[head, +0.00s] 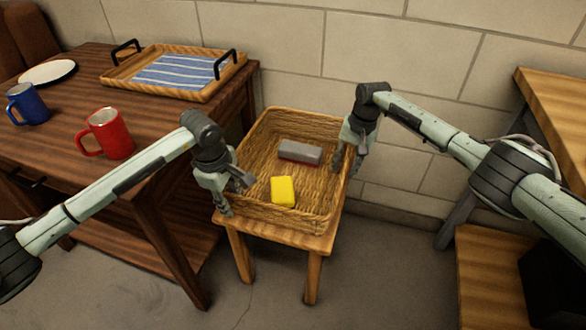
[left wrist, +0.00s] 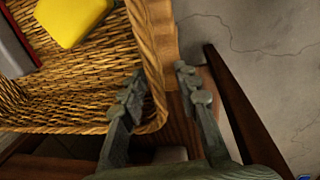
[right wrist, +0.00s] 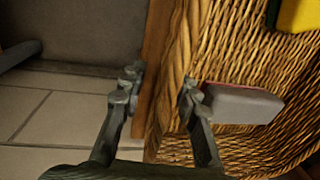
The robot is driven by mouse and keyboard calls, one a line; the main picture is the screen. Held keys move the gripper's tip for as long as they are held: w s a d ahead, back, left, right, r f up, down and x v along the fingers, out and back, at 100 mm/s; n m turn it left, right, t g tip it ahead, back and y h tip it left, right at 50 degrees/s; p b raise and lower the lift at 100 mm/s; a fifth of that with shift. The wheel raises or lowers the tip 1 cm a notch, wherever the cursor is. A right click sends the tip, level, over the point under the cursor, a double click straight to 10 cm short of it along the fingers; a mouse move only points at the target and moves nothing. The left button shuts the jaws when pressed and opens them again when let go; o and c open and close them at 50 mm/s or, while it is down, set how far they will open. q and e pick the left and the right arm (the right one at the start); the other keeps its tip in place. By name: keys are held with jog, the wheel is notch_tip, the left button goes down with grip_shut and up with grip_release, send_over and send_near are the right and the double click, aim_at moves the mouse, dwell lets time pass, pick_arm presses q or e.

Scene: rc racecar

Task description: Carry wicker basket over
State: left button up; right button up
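The wicker basket (head: 262,130) stands upright on a small wooden stool (head: 318,242). It holds a yellow block (head: 284,191) and a grey block with a red underside (head: 300,149). My left gripper (head: 238,196) is at the basket's left wall near the front corner. In the left wrist view its fingers (left wrist: 160,82) are apart, one inside and one outside the rim (left wrist: 148,45). My right gripper (head: 348,168) is at the right wall. In the right wrist view its fingers (right wrist: 160,85) are apart on either side of the rim (right wrist: 178,60).
A dark wooden table (head: 60,130) at the left holds a tray (head: 205,95) with a striped cloth, a red mug (head: 112,132), a blue mug (head: 28,104) and a plate (head: 48,72). A tiled wall stands behind. Wooden furniture (head: 552,100) is at the right.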

pick_arm(q)
grip_shut()
pick_arm(e)
grip_shut()
pick_arm(q)
jog(key=shift+r, duration=0.1)
pick_arm(e)
jog(key=shift+r, duration=0.15)
